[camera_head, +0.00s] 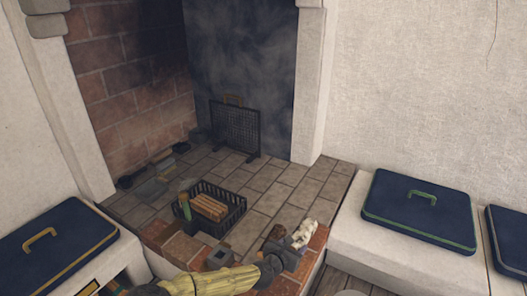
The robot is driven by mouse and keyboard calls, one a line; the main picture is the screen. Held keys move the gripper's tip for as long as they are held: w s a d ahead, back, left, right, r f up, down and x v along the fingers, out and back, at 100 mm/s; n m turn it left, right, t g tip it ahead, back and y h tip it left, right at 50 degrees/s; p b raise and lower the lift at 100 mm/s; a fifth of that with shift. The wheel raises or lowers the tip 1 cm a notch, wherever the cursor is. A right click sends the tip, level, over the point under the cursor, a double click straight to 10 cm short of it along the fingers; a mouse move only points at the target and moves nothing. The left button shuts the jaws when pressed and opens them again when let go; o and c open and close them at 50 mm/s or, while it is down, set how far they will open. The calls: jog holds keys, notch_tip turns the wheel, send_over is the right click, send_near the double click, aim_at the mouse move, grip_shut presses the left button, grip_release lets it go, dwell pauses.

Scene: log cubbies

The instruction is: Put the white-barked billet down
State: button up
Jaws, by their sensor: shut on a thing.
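The white-barked billet (304,232) shows at the lower middle of the head view, a short pale piece above the brick edge of the hearth. My gripper (287,247) is shut on it at its near end. A brown part beside the billet is too small to make out. I cannot tell whether the billet touches the bricks or hangs just above them. The gripper hides its near end.
A black wire basket (233,222) holding split wood (209,207) stands left of my gripper. A mesh fire screen (236,128) stands at the back. Dark blue lids (420,208) lie on the white benches. Stone floor (270,200) behind the billet is clear.

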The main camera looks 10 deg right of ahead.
jog(key=shift+w+d+r, duration=0.1)
jog(key=shift+d, duration=0.05)
